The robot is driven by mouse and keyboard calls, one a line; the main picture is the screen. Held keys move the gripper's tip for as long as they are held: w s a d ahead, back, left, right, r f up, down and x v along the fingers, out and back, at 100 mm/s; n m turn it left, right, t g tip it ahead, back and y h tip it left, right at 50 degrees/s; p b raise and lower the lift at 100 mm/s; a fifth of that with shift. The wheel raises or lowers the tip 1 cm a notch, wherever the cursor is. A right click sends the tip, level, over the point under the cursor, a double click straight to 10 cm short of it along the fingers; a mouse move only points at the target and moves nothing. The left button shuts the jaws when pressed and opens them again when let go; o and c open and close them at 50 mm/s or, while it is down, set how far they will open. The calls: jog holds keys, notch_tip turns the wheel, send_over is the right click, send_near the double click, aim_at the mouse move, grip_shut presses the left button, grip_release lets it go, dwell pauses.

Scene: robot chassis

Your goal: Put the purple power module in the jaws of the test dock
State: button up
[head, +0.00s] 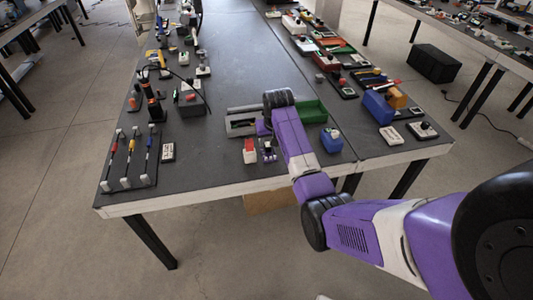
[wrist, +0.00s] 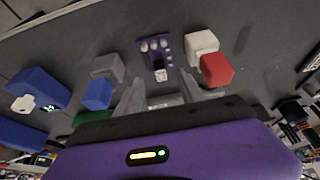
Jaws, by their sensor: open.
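The purple power module (wrist: 155,45) lies on the dark table, a small purple board with several pale knobs and a black-and-white part. It also shows in the head view (head: 268,152), near the table's front edge. My gripper (wrist: 160,95) is open and empty, its grey fingers just short of the module in the wrist view. In the head view my arm hides the fingers. A long grey fixture (head: 238,123), which looks like the test dock, lies left of my wrist, partly covered by it. I cannot make out its jaws clearly.
A red-and-white block (head: 249,151) stands close left of the module. A blue block (head: 331,140) and a green tray (head: 312,111) are to the right. A tool rack (head: 130,160) stands at the left. The table's middle beyond the fixture is clear.

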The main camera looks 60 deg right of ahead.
aim_at(268, 147)
jog(key=shift+p+x, duration=0.3)
jog(key=shift+x, duration=2.25)
jog(key=shift+c, duration=0.3)
grip_shut()
